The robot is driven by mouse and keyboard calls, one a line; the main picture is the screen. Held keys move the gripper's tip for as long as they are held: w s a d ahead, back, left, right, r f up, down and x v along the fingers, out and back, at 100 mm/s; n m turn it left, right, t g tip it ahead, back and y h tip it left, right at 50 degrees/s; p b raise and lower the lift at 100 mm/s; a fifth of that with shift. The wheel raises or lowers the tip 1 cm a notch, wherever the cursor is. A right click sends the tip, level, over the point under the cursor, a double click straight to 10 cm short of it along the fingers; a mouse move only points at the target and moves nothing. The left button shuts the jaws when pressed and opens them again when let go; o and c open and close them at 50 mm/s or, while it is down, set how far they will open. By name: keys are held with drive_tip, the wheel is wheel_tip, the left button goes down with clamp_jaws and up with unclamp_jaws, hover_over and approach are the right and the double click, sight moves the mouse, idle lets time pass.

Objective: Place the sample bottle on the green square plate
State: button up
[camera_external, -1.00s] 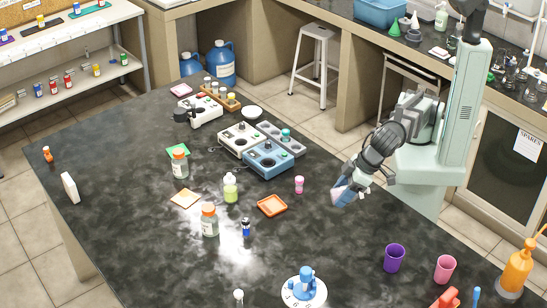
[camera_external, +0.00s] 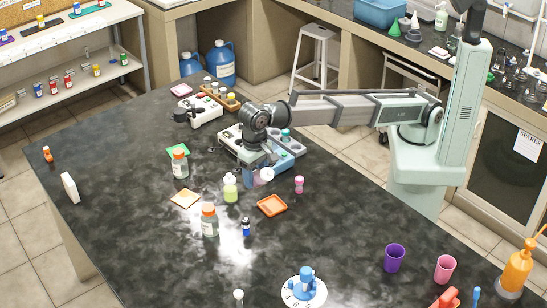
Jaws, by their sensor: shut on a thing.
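My gripper (camera_external: 256,178) is above the middle of the dark bench, in front of the grey and blue instruments. It is shut on a small pale pinkish thing (camera_external: 265,175), partly hidden by the fingers; I cannot tell whether this is the sample bottle. The green square plate (camera_external: 173,151) lies flat to the left of my gripper, apart from it. An orange-capped bottle (camera_external: 180,165) stands upright at its front edge and hides part of it; I cannot tell whether they touch. Another orange-capped bottle (camera_external: 209,221) stands nearer the camera.
A yellow-green bottle (camera_external: 230,190) stands just left of and below my gripper. An orange-tan square (camera_external: 186,198), an orange tray (camera_external: 272,205), a small blue bottle (camera_external: 246,227) and a pink vial (camera_external: 299,185) are nearby. The bench's left part is mostly clear.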

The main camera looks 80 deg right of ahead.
drive_tip(key=w+d+r+m+g+y, duration=0.1)
drive_tip(key=w+d+m+y, duration=0.25)
drive_tip(key=w+d, duration=0.55)
drive_tip(key=w+d+m+y, duration=0.2)
drive_tip(key=w+d+m, duration=0.2)
drive_tip(key=w+d, duration=0.5)
drive_tip(key=w+d+r+m+t+y, duration=0.25)
drive_tip(key=w+d+m, duration=0.25)
drive_tip(key=w+d, duration=1.25)
drive_tip(key=shift+y, duration=0.4)
drive_tip(key=shift+s+d+f, duration=0.25)
drive_tip(key=shift+f, duration=3.25)
drive_tip(key=shift+s+d+f, duration=0.25)
drive_tip(key=shift+f, duration=3.2)
drive_tip(key=shift+s+d+f, duration=0.25)
drive_tip(key=shift+f, duration=3.25)
drive_tip(key=shift+f, duration=0.15)
drive_tip(key=o, duration=1.3)
